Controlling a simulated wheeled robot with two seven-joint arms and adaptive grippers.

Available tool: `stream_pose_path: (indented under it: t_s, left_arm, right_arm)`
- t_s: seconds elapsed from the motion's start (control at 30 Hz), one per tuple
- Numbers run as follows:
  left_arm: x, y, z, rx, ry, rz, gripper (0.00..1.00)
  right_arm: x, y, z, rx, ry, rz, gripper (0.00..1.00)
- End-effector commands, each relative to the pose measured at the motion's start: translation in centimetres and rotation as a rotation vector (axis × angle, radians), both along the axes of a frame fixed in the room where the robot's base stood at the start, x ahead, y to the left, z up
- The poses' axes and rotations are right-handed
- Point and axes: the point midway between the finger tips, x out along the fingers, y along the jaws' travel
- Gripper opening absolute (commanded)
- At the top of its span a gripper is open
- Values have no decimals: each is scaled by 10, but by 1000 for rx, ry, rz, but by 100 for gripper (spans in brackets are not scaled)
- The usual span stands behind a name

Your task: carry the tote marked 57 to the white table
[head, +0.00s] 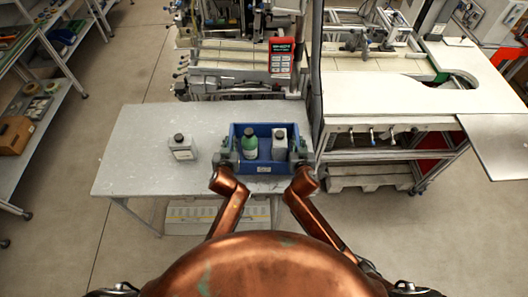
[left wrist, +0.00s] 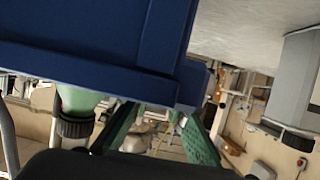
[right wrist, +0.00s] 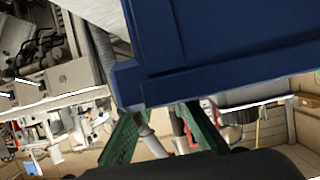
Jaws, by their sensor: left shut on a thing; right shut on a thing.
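A blue tote (head: 264,169) is at the right end of a light grey table (head: 140,130). Its front label is too small to read. It holds a green bottle (head: 250,148) and a pale bottle with a dark cap (head: 279,145). My left gripper (head: 229,157) is shut on the tote's left side, my right gripper (head: 299,157) on its right side. The tote's blue wall fills much of the left wrist view (left wrist: 90,40) and the right wrist view (right wrist: 220,45). I cannot tell whether the tote touches the tabletop. A white-topped table (head: 385,97) stands to the right.
A machine with a red handheld panel (head: 281,57) stands behind. Shelves (head: 40,110) line the left. Open floor (head: 110,75) lies between the shelves and the machine.

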Motion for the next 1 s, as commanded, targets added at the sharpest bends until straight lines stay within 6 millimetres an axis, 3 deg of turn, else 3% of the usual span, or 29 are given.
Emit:
stream_pose_path:
  t_s: [0.13,0.6,1.0]
  left_arm:
    - [0,0,0,0,0,1,0]
    - [0,1,0,1,0,1,0]
    - [1,0,15,1,-7,0,0]
  right_arm:
    - [0,0,0,0,0,0,0]
    - [0,0,0,0,0,0,0]
    - [1,0,15,-1,-7,1,0]
